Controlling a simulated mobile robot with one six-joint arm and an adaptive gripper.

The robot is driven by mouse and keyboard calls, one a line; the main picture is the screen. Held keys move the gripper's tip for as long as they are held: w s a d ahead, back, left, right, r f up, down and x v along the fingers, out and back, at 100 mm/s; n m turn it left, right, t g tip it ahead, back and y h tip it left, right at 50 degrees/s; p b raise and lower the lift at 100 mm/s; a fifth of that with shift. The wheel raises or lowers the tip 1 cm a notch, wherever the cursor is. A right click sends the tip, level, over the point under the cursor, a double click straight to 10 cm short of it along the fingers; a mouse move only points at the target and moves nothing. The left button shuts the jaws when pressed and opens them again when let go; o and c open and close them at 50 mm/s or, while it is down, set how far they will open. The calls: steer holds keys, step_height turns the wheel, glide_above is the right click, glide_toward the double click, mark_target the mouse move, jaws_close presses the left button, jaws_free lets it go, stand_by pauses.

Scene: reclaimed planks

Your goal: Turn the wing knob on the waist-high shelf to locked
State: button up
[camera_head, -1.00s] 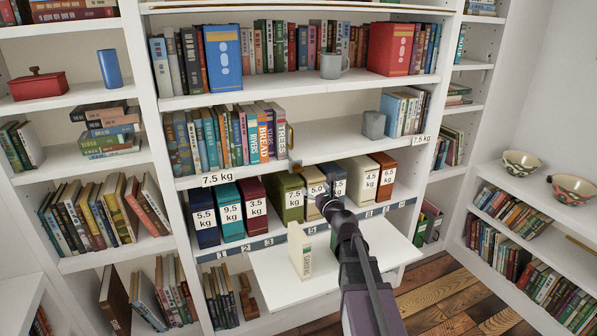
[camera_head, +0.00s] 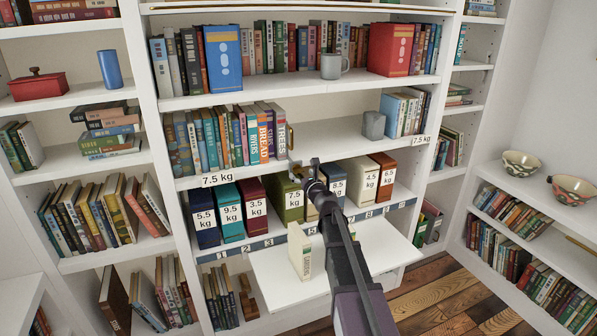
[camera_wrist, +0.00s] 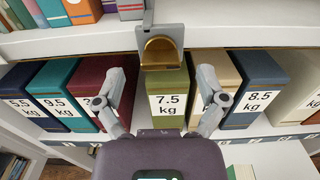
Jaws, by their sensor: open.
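The wing knob (camera_wrist: 160,53) is brass and sits on a grey plate (camera_wrist: 160,32) at the front edge of the waist-high shelf (camera_wrist: 60,45). In the wrist view it is centred ahead of my fingers. Its wing looks wide across, seen nearly end on; I can read no locked mark. In the head view my gripper (camera_head: 303,172) is just in front of the shelf edge and mostly covers the knob. My gripper also shows in the wrist view (camera_wrist: 162,76), its two fingers spread wide on either side below the knob, empty and apart from it.
Below the shelf edge stands a row of weight-marked binders, with a green 7.5 kg binder (camera_wrist: 168,100) straight behind my fingers. Books (camera_head: 225,138) fill the shelf's left part, and a grey cube (camera_head: 373,125) sits to the right. A white pull-out board (camera_head: 275,285) holds an upright book (camera_head: 300,252).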

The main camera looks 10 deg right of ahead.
mark_target(300, 171)
steer(key=shift+w+a, duration=0.2)
steer(key=shift+w, duration=1.4)
steer(key=c, duration=1.2)
